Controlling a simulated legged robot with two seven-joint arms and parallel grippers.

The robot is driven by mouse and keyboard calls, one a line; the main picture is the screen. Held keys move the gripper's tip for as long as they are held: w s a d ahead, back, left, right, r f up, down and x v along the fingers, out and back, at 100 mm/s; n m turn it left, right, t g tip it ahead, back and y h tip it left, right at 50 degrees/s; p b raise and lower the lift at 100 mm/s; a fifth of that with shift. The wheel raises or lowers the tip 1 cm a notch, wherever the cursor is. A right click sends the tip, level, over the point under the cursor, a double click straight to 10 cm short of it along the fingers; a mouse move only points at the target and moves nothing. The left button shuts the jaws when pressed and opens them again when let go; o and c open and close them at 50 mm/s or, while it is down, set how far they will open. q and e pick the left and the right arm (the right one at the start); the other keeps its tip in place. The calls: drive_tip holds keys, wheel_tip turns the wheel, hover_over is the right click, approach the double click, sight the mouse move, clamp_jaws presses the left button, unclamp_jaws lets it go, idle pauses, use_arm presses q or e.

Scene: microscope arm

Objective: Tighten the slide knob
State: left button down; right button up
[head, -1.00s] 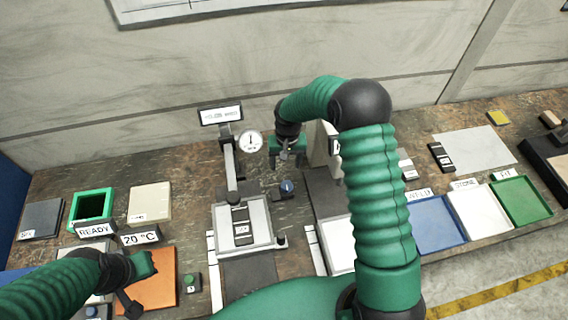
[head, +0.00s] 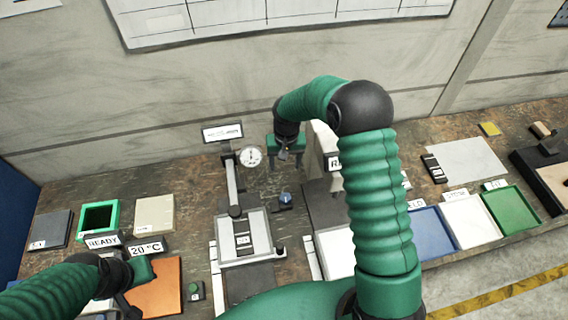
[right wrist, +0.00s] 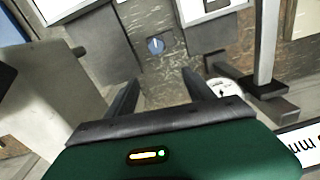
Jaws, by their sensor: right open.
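A small round blue knob (head: 285,198) sits on a dark block on the bench, right of a measuring stand's upright (head: 233,185). It also shows in the right wrist view (right wrist: 156,46), beyond the fingertips. A black knob (head: 235,211) is at the foot of the upright and another (head: 280,250) beside the grey stage plate (head: 227,256). I cannot tell which is the slide knob. My right gripper (head: 284,153) is open and empty, above and behind the blue knob, touching nothing. In the right wrist view its fingers (right wrist: 160,78) are apart. My left gripper (head: 135,290) is over the orange mat, its jaws unclear.
A dial gauge (head: 250,156) stands just left of my right gripper. A pale block (head: 323,150) is close on its right. A green open box (head: 99,219) and labels are at left. Blue, white and green trays (head: 512,215) are at right.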

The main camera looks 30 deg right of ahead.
drive_tip(key=shift+a+r+p, duration=0.15)
drive_tip(key=shift+r+p, duration=0.2)
drive_tip(key=shift+r, duration=0.45)
drive_tip(key=shift+a, duration=0.1)
wheel_tip(320, 180, up, 17)
drive_tip(key=b, duration=0.4)
drive_tip(key=shift+s+f, duration=0.15)
drive_tip(key=shift+s, duration=0.05)
